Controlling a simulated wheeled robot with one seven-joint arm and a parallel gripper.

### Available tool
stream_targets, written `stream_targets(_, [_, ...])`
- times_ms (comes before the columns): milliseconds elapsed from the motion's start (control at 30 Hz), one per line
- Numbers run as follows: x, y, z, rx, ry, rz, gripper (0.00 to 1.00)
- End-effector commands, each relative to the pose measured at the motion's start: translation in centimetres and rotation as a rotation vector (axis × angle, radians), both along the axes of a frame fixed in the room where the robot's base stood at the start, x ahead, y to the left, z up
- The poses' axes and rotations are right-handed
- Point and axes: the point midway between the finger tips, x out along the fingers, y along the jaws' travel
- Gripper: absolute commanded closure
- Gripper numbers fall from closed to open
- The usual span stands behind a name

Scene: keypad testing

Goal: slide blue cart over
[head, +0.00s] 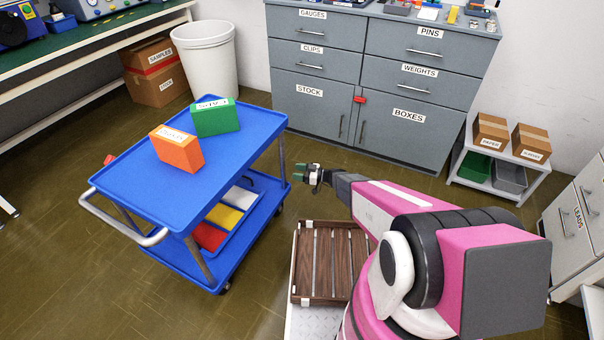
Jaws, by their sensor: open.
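The blue cart (185,185) stands on the floor at left of centre, with two flat decks on metal posts. Its grey push handle (122,225) curves out at the near left end. A green box (215,118) and an orange box (177,149) stand on the top deck. Red, yellow and white items lie on the lower deck. My gripper (309,174) is open, just right of the cart's right side and apart from the handle. Its fingers look small, and nothing shows between them.
A wooden slatted tray (298,262) sits below my arm. Grey cabinets (345,62) stand behind, with a low shelf (500,187) of boxes at right. A green-topped bench (110,34) is at left. Floor between cart and cabinets is clear.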

Motion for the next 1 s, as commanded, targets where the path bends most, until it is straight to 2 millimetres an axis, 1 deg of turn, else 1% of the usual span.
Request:
stream_targets(33, [0.1,0.9,0.0,0.000,0.000,0.003,0.44])
stream_targets(300, [0.8,5.4,-0.1,-0.001,0.000,0.002,0.44])
stream_targets(500, [1.1,7.8,0.0,-0.001,0.000,0.001,0.44])
stream_targets(700, [1.2,8.8,0.0,-0.001,0.000,0.001,0.44])
stream_targets(1000, [1.2,8.9,0.0,-0.001,0.000,0.000,0.44])
